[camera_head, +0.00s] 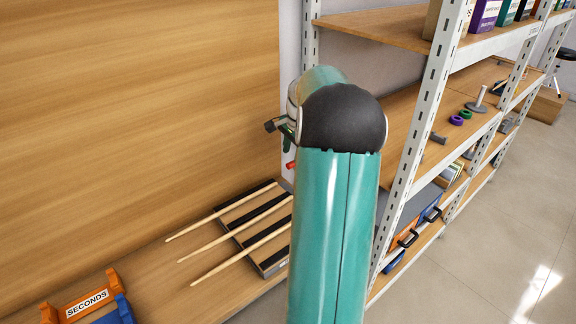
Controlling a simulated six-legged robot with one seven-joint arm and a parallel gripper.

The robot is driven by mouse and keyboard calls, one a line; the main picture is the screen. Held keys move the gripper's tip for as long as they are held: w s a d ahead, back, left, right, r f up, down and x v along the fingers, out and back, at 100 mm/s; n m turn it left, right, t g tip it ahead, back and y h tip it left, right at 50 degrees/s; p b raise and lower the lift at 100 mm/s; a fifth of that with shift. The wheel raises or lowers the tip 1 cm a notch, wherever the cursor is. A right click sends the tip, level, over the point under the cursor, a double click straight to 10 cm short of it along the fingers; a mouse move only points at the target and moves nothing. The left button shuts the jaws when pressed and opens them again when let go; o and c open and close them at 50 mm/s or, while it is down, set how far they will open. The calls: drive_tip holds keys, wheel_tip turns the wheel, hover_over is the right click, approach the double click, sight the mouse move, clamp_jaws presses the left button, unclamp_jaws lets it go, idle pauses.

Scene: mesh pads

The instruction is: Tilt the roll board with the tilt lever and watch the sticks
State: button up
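The roll board (270,262), with dark and wood-coloured stripes, sits on a wooden bench top left of my arm. Three pale sticks lie apart across it, one at the back (215,214), one in the middle (229,234) and one in front (232,257). Their left ends reach past the board over the bench. The far right of the board is hidden by my arm. Small dark parts at my arm's far end, likely my gripper (279,127), show above the board; its fingers are unclear. A small red tip (291,165) shows below; I cannot tell whether it is the tilt lever.
An orange tray labelled SECONDS (87,297) and a blue bin (122,312) stand at the front left of the bench. A tall wood panel (130,110) rises behind. A metal shelf rack (425,120) with several items stands on the right. The tiled floor (500,235) is clear.

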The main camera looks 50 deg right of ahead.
sight(290, 164)
drive_tip(key=f, duration=0.3)
drive_tip(key=w+f, duration=0.1)
drive_tip(key=f, duration=0.2)
drive_tip(key=shift+w+d+f, duration=0.1)
drive_tip(key=shift+w+f, duration=0.1)
drive_tip(key=shift+f, duration=0.15)
drive_tip(key=shift+c, duration=0.5)
clamp_jaws()
